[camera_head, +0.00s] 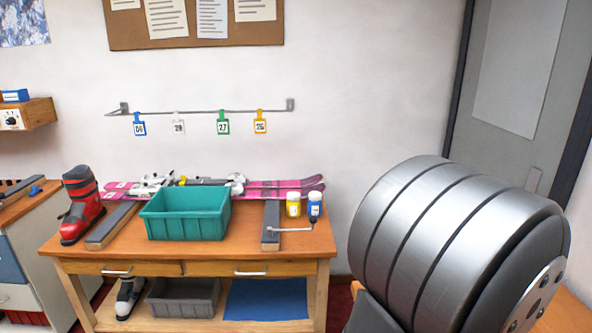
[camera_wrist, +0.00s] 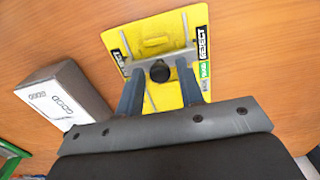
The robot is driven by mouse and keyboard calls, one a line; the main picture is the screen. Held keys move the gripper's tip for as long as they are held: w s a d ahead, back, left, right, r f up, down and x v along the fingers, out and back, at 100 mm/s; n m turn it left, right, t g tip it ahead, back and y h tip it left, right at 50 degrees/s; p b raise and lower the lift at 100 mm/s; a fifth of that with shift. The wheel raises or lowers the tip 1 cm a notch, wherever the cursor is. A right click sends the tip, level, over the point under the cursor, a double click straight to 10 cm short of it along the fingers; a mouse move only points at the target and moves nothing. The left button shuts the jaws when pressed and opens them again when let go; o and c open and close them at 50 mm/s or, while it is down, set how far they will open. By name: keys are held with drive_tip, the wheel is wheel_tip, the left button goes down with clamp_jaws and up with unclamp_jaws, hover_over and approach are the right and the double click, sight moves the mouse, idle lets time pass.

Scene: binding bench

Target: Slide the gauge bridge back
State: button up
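In the wrist view a yellow gauge plate (camera_wrist: 197,20) lies on a wooden surface, with a REJECT label and a green label along its right edge. A grey bridge piece (camera_wrist: 187,44) crosses it, and a round black knob (camera_wrist: 160,71) sits at its middle. My gripper (camera_wrist: 159,78) is open. Its two blue-grey fingers stand apart on the left and right of the knob, with gaps on both sides. The palm hides the plate's near part. The head view shows neither the gauge nor my gripper.
A grey-white box (camera_wrist: 75,90) marked GOOD stands left of the gauge. A green edge (camera_wrist: 12,150) shows at lower left. The wood right of the plate is clear. In the head view a bench (camera_head: 190,255) holds a teal bin (camera_head: 186,216), a ski boot (camera_head: 82,205) and pink skis (camera_head: 270,188).

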drive_tip(key=c, duration=0.5)
drive_tip(key=shift+d, duration=3.95)
drive_tip(key=o, duration=0.4)
drive_tip(key=shift+a, duration=0.1)
drive_tip(key=shift+r, duration=0.15)
